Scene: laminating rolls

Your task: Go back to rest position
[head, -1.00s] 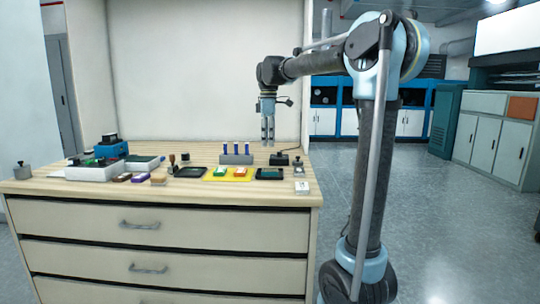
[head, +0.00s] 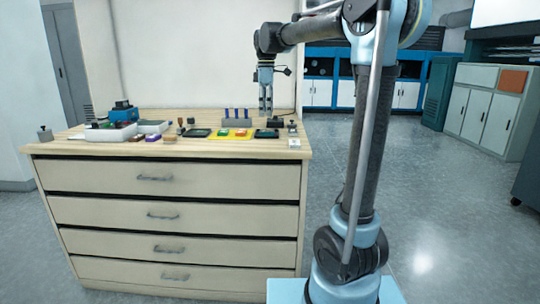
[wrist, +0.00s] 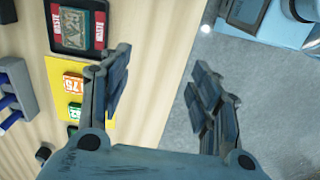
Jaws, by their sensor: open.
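My gripper (head: 266,108) hangs pointing down over the right end of the wooden worktop (head: 280,148), near the grey holder (head: 237,121) with blue upright pieces. Its fingers are apart and nothing is between them in the wrist view (wrist: 156,78).
A yellow mat (head: 233,137) bears an orange and a green block, with a dark pad (head: 266,134) beside it. White trays and a blue device (head: 124,112) stand at the left.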

